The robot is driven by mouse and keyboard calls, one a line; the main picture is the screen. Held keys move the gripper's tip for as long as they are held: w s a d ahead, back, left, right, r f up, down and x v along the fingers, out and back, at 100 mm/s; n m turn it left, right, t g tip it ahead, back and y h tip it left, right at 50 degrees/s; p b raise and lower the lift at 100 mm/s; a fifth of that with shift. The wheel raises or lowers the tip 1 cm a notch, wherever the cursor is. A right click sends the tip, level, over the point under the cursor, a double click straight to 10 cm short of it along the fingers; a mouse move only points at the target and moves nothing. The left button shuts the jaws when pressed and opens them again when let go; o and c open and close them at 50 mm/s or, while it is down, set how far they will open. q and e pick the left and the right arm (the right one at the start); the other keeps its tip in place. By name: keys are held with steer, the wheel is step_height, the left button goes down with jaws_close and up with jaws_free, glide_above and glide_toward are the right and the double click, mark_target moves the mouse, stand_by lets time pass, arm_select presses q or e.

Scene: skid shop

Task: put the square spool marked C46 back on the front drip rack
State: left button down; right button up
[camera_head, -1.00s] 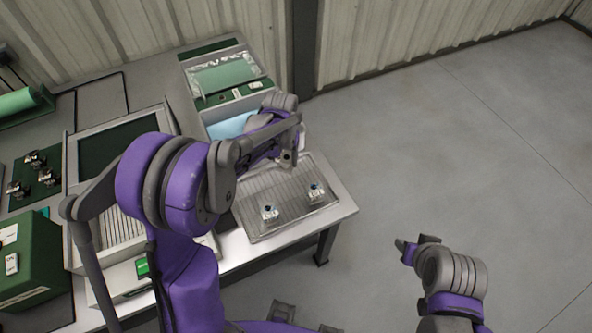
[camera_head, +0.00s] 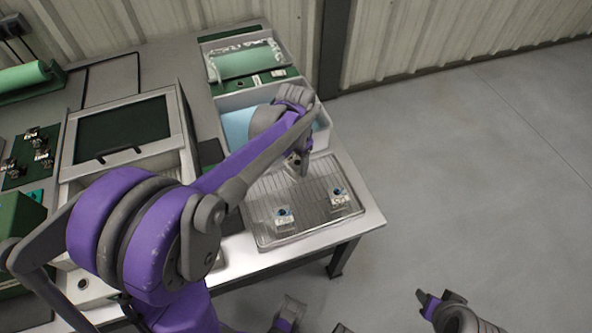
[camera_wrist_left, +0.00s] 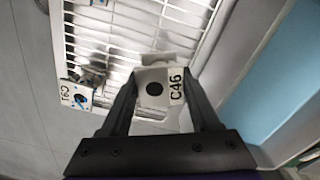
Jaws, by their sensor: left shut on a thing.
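The white square spool marked C46 (camera_wrist_left: 176,87) is between the fingers of my left gripper (camera_wrist_left: 160,84) in the left wrist view. The gripper is shut on it. In the head view my left gripper (camera_head: 300,168) is over the back part of the front drip rack (camera_head: 262,232), a wire grid in a shallow tray; the spool cannot be made out there. Two other small white spools stand on the rack, one at front left (camera_head: 284,219) and one at right (camera_head: 339,198). My right gripper (camera_head: 426,298) is away over the floor, its jaws unclear.
A bin with blue liquid (camera_head: 236,124) lies just behind the rack, its wall close to my left gripper. A dark framed screen (camera_head: 122,130) and a green board with several small parts (camera_head: 33,150) are left.

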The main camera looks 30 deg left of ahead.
mark_target(296, 170)
arm_select(q)
steer(key=shift+f, duration=1.75)
steer(key=shift+f+b, duration=0.1)
steer(key=shift+b, duration=0.2)
steer(key=shift+c, duration=0.6)
jaws_free()
